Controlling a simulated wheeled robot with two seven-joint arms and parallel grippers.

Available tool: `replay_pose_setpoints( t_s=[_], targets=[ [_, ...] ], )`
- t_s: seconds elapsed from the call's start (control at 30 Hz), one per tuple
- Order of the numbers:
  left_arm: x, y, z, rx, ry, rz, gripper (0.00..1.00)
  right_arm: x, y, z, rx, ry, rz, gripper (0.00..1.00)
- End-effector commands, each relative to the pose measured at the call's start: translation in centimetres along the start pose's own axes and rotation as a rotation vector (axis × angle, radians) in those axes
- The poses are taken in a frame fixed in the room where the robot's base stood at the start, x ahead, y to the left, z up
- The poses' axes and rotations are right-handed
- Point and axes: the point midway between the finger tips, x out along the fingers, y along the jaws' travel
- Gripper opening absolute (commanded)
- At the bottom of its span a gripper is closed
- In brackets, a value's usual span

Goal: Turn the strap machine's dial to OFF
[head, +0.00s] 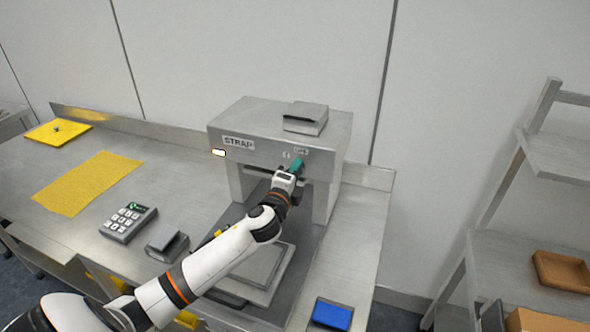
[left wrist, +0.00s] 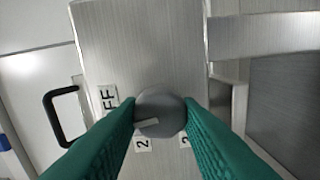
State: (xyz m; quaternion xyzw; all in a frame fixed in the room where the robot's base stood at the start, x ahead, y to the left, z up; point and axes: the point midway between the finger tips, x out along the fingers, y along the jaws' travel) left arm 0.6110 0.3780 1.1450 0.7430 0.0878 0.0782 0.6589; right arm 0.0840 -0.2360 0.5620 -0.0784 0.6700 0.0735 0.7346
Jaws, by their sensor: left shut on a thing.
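The strap machine (head: 280,125) is a grey metal box on legs on the steel bench, with a STRAP label and a small lit window on its front. My left gripper (head: 297,167) reaches its front face at the right. In the left wrist view, the green fingers (left wrist: 160,118) are shut on the round grey dial (left wrist: 162,105), one on each side. Another number label is partly covered by a finger. My right gripper is not in view.
A keypad device (head: 128,221), a small grey block (head: 167,243) and a yellow mat (head: 88,183) lie on the bench at left. A grey box (head: 306,117) sits on the machine. A blue pad (head: 332,314) lies at front right. A shelf rack (head: 520,240) stands at right.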

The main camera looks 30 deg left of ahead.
Motion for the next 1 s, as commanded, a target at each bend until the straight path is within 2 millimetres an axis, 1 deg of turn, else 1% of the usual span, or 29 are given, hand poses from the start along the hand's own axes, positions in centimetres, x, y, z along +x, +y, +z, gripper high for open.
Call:
replay_pose_setpoints(
  t_s=[0.2,0.4,0.97,1.0],
  targets=[
    [-0.02,0.06,0.06,0.123,-0.001,-0.002,0.08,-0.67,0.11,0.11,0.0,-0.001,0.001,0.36],
    [-0.03,0.0,0.09,0.186,-0.002,-0.001,0.08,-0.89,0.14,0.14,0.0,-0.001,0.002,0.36],
    [-0.04,-0.1,0.08,0.213,-0.001,-0.002,0.08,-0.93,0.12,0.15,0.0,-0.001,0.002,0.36],
    [-0.04,-0.1,0.08,0.213,-0.001,-0.002,0.38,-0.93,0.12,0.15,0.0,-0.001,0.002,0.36]
  ],
)
